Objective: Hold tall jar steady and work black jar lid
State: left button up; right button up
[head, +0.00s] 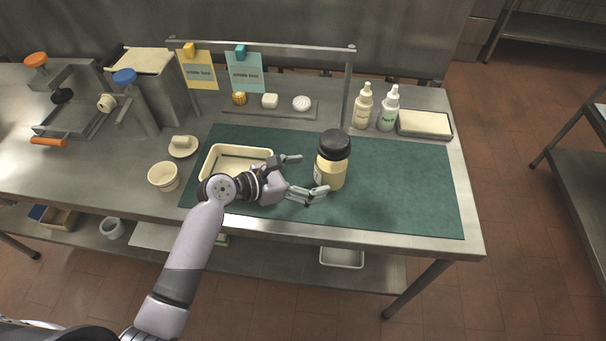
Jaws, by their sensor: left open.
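The tall jar (331,172) stands upright on the green mat (400,195), with pale yellow contents and a label on its left side. Its black lid (334,144) sits on top. My left gripper (308,175) is open just left of the jar. One finger points toward the jar's upper left, and the other lies in front of its lower left. I cannot tell whether either finger touches the jar. My right gripper is not in view.
A cream tray (237,151) lies behind my left wrist. Two white bottles (362,106) and a shallow tray (425,124) stand at the back right. A rail with hanging notes (244,72) spans the back. The mat's right part is clear.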

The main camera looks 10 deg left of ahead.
pick_arm(q)
jog(key=x, duration=0.7)
jog(key=shift+w+d, duration=0.1)
jog(key=shift+d, duration=0.1)
jog(key=shift+a, duration=0.1)
jog(key=c, duration=1.5)
jog(key=shift+f, duration=0.25)
dwell(0.6)
